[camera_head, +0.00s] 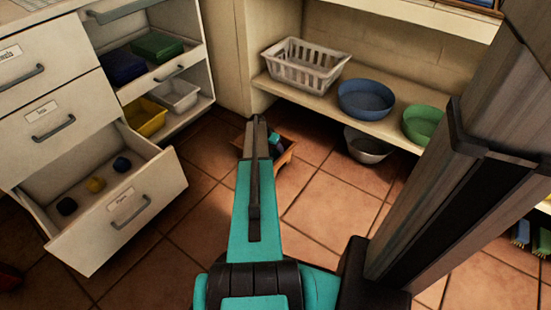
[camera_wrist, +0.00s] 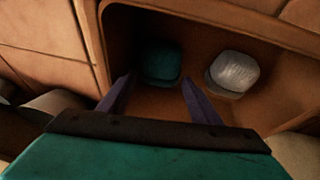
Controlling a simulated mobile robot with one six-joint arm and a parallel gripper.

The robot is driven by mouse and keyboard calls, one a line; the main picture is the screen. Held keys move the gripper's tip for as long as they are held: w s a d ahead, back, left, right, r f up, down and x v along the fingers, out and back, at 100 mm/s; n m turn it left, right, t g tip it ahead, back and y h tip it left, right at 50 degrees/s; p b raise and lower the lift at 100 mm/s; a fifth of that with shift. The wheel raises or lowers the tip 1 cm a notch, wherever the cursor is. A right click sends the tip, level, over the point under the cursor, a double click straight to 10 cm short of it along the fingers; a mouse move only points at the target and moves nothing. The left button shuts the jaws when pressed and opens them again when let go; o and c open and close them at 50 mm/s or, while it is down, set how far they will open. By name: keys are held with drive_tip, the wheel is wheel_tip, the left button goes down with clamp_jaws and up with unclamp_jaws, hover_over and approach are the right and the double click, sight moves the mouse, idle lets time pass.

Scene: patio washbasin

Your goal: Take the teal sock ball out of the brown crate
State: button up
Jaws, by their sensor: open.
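The brown crate (camera_head: 288,157) stands on the tiled floor, partly hidden behind my arm in the head view. In the wrist view its wall (camera_wrist: 92,42) shows at the left, and two balls lie inside. The teal sock ball (camera_wrist: 160,60) is dark in the shade, and a pale grey sock ball (camera_wrist: 235,72) lies to its right with a gap between. My gripper (camera_wrist: 158,80) is open, its two fingers pointing into the crate on either side of the teal ball's near side. I cannot tell how deep the fingertips are.
An open drawer (camera_head: 122,215) at the left holds two dark balls and a yellow one. Behind the crate, a low shelf (camera_head: 300,97) holds a white basket (camera_head: 305,65), a blue bowl (camera_head: 366,98) and a green bowl (camera_head: 422,124). A grey bowl (camera_head: 367,145) sits below.

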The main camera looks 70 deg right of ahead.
sight(276, 150)
drive_tip(key=shift+b+x, duration=0.45)
drive_tip(key=shift+x, duration=1.15)
drive_tip(key=c, duration=0.8)
